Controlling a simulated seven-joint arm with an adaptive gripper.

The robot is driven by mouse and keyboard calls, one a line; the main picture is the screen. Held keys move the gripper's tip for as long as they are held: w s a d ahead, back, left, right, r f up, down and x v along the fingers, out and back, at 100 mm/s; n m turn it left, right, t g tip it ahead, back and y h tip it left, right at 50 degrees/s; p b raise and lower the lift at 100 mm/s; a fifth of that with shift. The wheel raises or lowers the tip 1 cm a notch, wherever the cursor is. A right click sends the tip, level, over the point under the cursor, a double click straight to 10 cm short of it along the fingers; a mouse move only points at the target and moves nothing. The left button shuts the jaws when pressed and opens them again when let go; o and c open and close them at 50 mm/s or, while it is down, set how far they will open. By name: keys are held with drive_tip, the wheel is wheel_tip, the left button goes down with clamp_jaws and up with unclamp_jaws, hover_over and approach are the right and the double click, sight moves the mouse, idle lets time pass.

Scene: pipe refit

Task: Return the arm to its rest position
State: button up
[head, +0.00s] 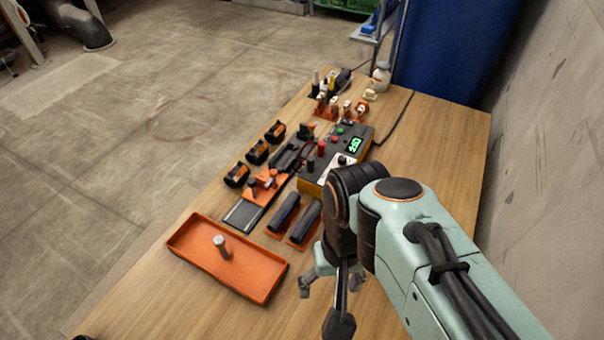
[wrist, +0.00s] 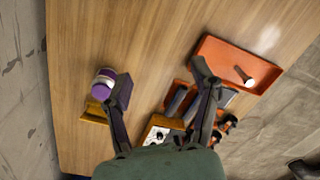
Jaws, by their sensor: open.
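My gripper (head: 322,300) hangs over the near part of the wooden table (head: 185,312) in the head view, partly hidden by my own arm. In the wrist view its two fingers (wrist: 160,76) are spread apart with only bare tabletop between their tips. My gripper is open and holds nothing. The tray also shows in the wrist view (wrist: 228,84).
A purple and white round object (wrist: 102,84) is beside the left finger in the wrist view, by a yellow piece (wrist: 94,113). A box with a green display (head: 355,145), two dark cylinders (head: 284,211) and several black-orange parts (head: 257,152) stand farther back. A wall (head: 545,150) rises at right.

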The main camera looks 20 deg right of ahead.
drive_tip(key=s+n, duration=0.1)
drive_tip(key=s+a+n, duration=0.1)
drive_tip(key=s+f+n, duration=0.1)
drive_tip(key=shift+s+a, duration=0.25)
drive_tip(key=shift+s, duration=0.05)
idle(1.0)
